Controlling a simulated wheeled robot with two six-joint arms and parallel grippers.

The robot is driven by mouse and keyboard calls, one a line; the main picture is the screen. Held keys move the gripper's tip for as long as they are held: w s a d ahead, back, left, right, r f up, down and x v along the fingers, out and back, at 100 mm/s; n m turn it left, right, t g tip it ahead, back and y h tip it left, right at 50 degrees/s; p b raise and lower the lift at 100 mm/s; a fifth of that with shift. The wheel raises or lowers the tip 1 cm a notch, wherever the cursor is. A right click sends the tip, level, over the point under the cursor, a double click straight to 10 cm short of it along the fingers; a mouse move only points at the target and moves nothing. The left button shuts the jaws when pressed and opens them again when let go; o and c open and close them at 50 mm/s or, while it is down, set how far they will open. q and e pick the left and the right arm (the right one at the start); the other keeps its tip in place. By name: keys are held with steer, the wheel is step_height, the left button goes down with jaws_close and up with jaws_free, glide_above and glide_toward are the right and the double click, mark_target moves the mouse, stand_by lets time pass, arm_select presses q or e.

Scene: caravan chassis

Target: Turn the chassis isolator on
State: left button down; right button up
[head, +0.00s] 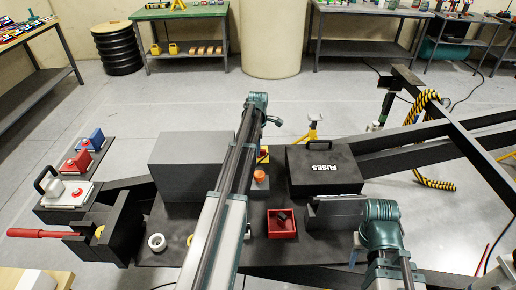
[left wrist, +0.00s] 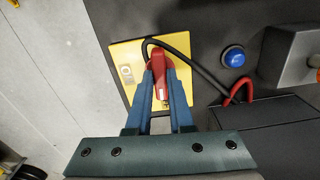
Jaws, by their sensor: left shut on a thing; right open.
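The isolator's yellow plate (left wrist: 124,58) shows in the left wrist view, with a red key-like handle (left wrist: 159,62) over it. My left gripper (left wrist: 162,78) is shut on the red handle, one blue finger on each side. Whether the handle is seated in the isolator is hard to tell.
A black cable and a blue button (left wrist: 233,56) are right of the plate. On the chassis are a grey box (head: 190,160), a black fuses case (head: 325,168), a red tray (head: 281,234) and an orange knob (head: 259,175). A red-handled lever (head: 40,233) sticks out left.

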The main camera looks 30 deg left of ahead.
arm_select(q)
steer(key=m, duration=0.8)
steer(key=shift+m, duration=0.4)
steer(key=m, duration=0.4)
steer(key=shift+m, duration=2)
steer(key=c, duration=0.8)
jaws_free()
steer(key=shift+r, duration=0.1)
arm_select(e)
steer(key=shift+r, duration=0.1)
